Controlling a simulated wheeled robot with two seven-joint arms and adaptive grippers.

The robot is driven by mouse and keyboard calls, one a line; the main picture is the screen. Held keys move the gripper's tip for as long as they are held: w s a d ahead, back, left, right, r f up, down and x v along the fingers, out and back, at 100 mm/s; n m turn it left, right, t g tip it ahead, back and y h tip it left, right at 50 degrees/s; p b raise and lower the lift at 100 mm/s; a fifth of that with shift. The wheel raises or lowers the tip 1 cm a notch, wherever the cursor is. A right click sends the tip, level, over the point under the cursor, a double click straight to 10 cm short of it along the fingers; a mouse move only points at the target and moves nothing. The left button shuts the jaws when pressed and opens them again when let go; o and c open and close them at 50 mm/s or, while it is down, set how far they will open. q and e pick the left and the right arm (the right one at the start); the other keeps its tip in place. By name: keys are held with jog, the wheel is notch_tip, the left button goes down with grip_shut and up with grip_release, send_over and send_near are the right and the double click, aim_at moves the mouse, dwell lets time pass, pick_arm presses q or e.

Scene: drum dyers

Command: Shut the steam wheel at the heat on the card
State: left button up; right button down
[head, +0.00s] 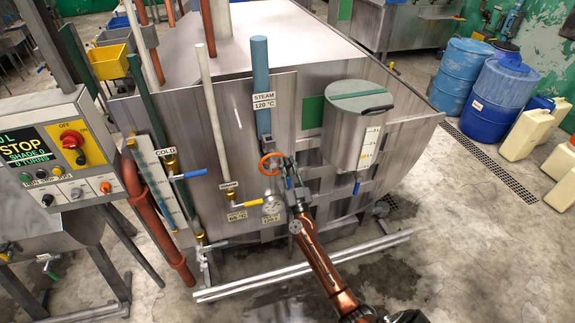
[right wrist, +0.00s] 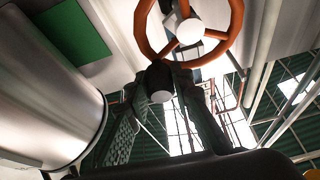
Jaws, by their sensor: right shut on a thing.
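The steam wheel (head: 268,163) is an orange handwheel on the tank front, under the blue pipe labelled "STEAM 120 °C" (head: 264,101). It fills the top of the right wrist view (right wrist: 232,20), with a dark knob (right wrist: 158,82) at its lower rim. My right gripper (head: 284,172) is at the wheel's right side, its fingers closed around the knob in the right wrist view (right wrist: 165,100). A round dial (head: 271,206) sits below the wheel. Small yellow cards (head: 237,215) are below too; their print is too small to read surely. My left gripper is not in view.
The steel tank (head: 212,52) fills the centre. A cold pipe with a blue lever (head: 188,174) and a pipe with a yellow lever (head: 249,203) stand left of the wheel. A steel canister (head: 350,130) hangs close right. A control panel (head: 62,150) is at left.

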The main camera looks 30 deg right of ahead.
jog(key=shift+f+m, duration=0.1)
jog(key=shift+m, duration=0.2)
jog(key=m+h, duration=0.1)
jog(key=f+m+h+p, duration=0.1)
jog(key=m, duration=0.1)
jog(key=m+g, duration=0.1)
jog(key=m, duration=0.1)
jog(key=shift+s+d+f+h+p, duration=0.1)
jog(key=shift+d+f+h+p, duration=0.2)
jog(key=shift+h+p, duration=0.1)
jog(key=shift+f+m+g+h+p, duration=0.3)
jog(key=shift+m+g, duration=0.05)
jog(key=shift+m, duration=0.5)
jog(key=shift+f+m+g+h+p, duration=0.25)
jog(key=shift+m+g+h, duration=0.1)
jog(key=shift+m, duration=0.5)
jog(key=c, duration=1.7)
grip_release()
jog(key=shift+s, duration=0.1)
jog(key=v, duration=1.1)
jog(key=shift+s+a+f, duration=0.1)
jog(key=shift+s+f, duration=0.1)
jog(key=shift+s, duration=0.15)
